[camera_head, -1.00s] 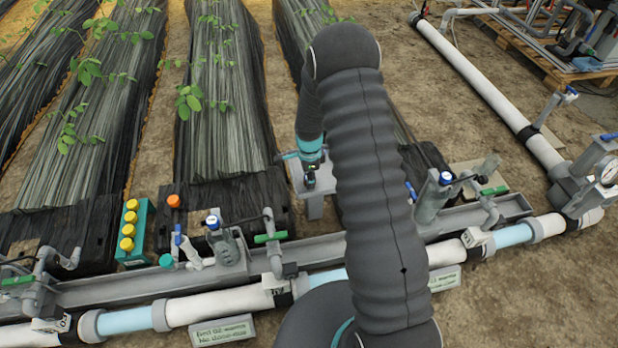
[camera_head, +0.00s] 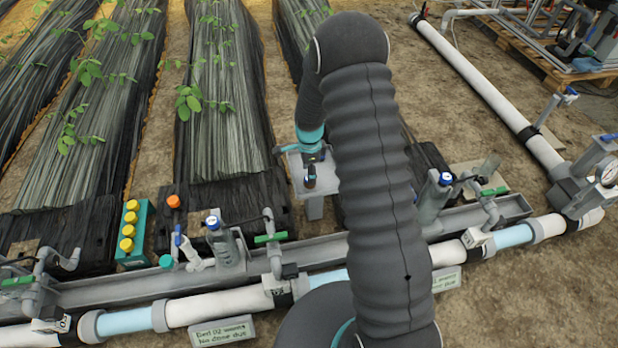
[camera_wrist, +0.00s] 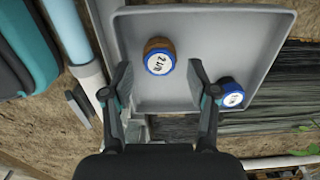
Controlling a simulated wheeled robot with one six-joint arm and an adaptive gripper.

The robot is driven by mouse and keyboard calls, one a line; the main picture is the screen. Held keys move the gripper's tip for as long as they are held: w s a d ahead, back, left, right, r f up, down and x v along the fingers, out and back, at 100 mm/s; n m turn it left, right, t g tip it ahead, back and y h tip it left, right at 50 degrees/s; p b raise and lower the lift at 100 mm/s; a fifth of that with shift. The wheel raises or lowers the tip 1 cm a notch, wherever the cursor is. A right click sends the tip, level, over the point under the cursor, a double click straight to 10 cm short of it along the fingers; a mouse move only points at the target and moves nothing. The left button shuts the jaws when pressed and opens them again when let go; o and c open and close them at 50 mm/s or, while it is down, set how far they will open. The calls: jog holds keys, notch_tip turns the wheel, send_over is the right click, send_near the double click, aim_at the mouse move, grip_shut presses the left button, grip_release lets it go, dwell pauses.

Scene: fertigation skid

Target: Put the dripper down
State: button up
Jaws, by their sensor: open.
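A brown dripper with a blue rim and a white face marked "2 L/h" (camera_wrist: 158,58) rests in a grey tray (camera_wrist: 205,20) in the wrist view. My gripper (camera_wrist: 160,73) is open, with one finger on each side of the dripper and a gap to each.
A grey trough (camera_head: 130,290) and white pipes (camera_head: 220,305) with green-handled valves run across the front. A teal box with yellow caps (camera_head: 134,232) and an orange cap (camera_head: 173,201) stand left. Black-covered plant beds (camera_head: 220,110) lie behind. Bare soil is at right.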

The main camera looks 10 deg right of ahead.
jog(key=s+r+n+t, duration=0.1)
jog(key=s+r+n, duration=0.4)
jog(key=r, duration=0.9)
jog(key=s+r+n+t, duration=0.25)
jog(key=s+r, duration=0.35)
jog(key=r, duration=0.9)
jog(key=s+r+n+t, duration=0.1)
jog(key=s+r+n, duration=0.2)
jog(key=s, duration=0.7)
jog(key=s+r+n+t, duration=0.1)
jog(key=s+r+n, duration=0.3)
jog(key=s+n, duration=0.3)
jog(key=s, duration=0.3)
jog(key=shift+s+d+r, duration=0.3)
jog(key=shift+s+d, duration=0.05)
